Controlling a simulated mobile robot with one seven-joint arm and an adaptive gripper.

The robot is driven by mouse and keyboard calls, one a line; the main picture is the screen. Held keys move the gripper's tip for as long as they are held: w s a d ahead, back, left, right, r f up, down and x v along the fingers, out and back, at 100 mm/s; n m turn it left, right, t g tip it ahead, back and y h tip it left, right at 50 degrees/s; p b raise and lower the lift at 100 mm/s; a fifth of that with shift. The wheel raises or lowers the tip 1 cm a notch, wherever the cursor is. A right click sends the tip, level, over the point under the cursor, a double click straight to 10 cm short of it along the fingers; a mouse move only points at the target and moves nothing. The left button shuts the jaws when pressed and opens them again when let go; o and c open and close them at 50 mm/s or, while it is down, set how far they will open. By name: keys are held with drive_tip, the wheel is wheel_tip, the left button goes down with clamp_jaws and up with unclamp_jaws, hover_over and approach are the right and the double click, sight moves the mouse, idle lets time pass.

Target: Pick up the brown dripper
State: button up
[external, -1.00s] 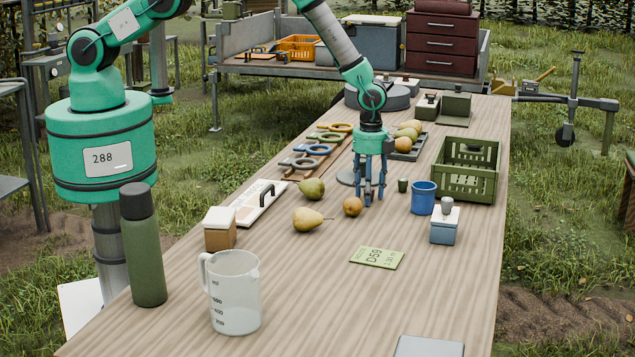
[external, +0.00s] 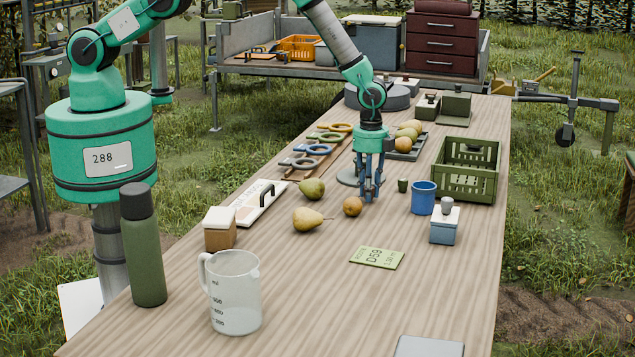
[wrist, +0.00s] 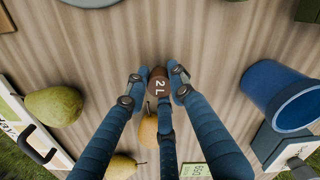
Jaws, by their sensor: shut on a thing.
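The brown dripper (wrist: 158,82), a small brown piece marked "2 L", sits between my three blue fingertips in the wrist view. My gripper (wrist: 157,90) is shut on it. In the external view my gripper (external: 371,194) points straight down with its fingertips at the table top; the dripper is mostly hidden by the fingers there. I cannot tell whether it is clear of the table.
A brown pear (external: 352,206) lies close beside the fingers on the left. A yellow pear (external: 308,219) and a green pear (external: 312,189) lie further left. A blue cup (external: 423,198) and a green crate (external: 466,187) stand to the right.

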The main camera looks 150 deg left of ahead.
drive_tip(key=shift+r, duration=4.8)
